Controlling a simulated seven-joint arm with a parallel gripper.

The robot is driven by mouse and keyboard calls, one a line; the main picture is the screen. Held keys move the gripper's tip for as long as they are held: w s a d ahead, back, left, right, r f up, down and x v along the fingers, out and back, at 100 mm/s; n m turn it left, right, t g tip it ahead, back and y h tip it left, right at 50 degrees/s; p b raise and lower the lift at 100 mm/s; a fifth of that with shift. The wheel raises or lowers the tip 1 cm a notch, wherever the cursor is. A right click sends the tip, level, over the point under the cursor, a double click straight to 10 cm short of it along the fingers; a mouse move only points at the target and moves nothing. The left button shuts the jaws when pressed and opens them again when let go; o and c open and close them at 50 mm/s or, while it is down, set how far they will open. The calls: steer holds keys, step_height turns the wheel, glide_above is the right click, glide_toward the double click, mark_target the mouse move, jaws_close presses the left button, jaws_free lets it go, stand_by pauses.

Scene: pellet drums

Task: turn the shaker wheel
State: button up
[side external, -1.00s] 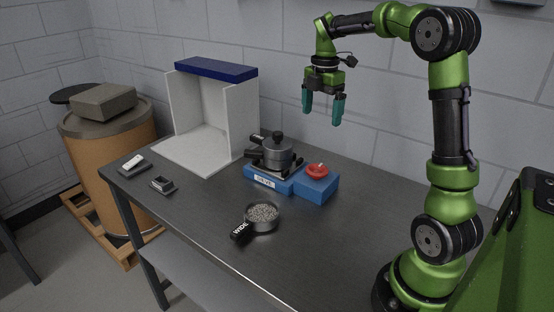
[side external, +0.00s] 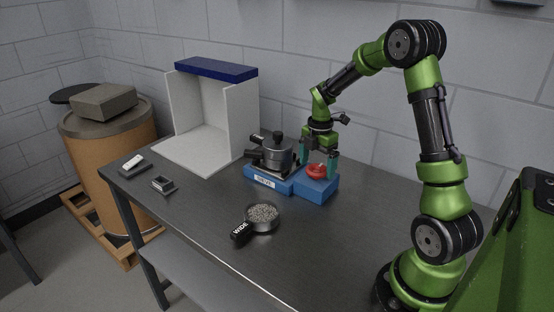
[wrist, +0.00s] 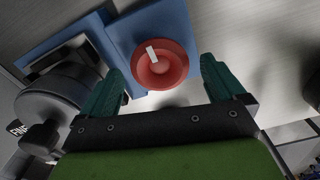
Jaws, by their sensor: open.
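The red shaker wheel (side external: 316,171) sits on top of the right-hand block of the blue shaker base (side external: 318,188). In the wrist view the wheel (wrist: 160,64) shows a white mark on its upper left part. My gripper (side external: 319,160) is open, pointing down at the wheel, with one teal finger on each side of it. In the wrist view the wheel lies between and just beyond the two fingertips (wrist: 162,72), with gaps on both sides. I cannot tell whether a finger touches it. A dark lidded pot (side external: 277,155) stands on the left part of the base.
A pan of grey pellets (side external: 263,215) with a handle marked WIDE lies in front of the base. A white booth with a blue top (side external: 216,70) stands behind left. Two small items, one a small tray (side external: 162,185), lie at the left edge. The table's right side is clear.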

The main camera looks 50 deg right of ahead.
steer(key=shift+f, duration=0.25)
steer(key=c, duration=1)
steer(key=shift+c, duration=0.2)
